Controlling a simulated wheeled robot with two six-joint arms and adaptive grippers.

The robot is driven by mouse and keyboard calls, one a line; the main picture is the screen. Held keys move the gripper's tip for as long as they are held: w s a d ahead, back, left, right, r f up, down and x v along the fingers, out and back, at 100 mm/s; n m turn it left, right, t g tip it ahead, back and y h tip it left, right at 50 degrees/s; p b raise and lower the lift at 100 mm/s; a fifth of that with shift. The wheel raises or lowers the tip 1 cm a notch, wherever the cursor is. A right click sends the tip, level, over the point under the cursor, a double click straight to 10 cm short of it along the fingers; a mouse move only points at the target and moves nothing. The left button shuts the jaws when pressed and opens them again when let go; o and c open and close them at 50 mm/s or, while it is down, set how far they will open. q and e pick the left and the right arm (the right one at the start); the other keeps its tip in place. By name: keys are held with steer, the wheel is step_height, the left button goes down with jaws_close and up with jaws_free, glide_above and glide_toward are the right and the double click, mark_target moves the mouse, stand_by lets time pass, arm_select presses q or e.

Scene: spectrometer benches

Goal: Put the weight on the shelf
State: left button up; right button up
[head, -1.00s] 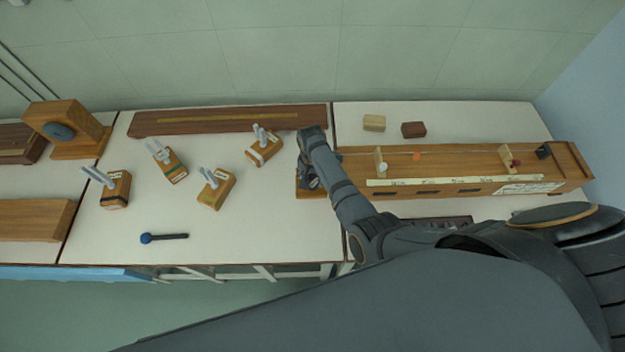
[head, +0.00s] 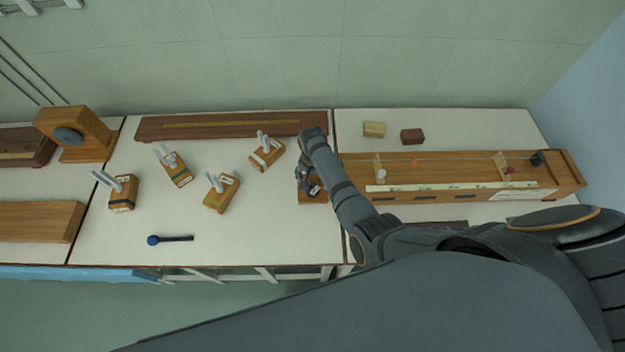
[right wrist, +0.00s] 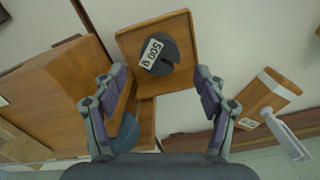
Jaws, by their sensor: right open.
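The weight (right wrist: 157,58) is a dark slotted disc with a white "500 g" label. In the right wrist view it lies on a square wooden shelf (right wrist: 184,30), inside its edges. My right gripper (right wrist: 160,72) is open, one finger to each side of the weight, with visible gaps. In the head view my right gripper (head: 305,178) is over the left end of the long wooden bench, and the weight (head: 315,190) is mostly hidden under it. My left gripper is not in view.
Several wooden blocks with metal prongs (head: 222,194) and a blue-headed tool (head: 153,240) are on the left table. A long wooden bench (head: 455,163) runs to the right. A wooden stand with a grey disc (head: 68,136) is at far left. The table's front middle is clear.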

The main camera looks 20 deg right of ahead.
mark_target(313, 188)
arm_select(q)
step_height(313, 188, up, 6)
steer(key=p, duration=0.4)
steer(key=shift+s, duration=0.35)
arm_select(e)
step_height(313, 188, up, 9)
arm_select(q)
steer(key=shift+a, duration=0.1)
arm_select(e)
steer(key=shift+s+f, duration=0.1)
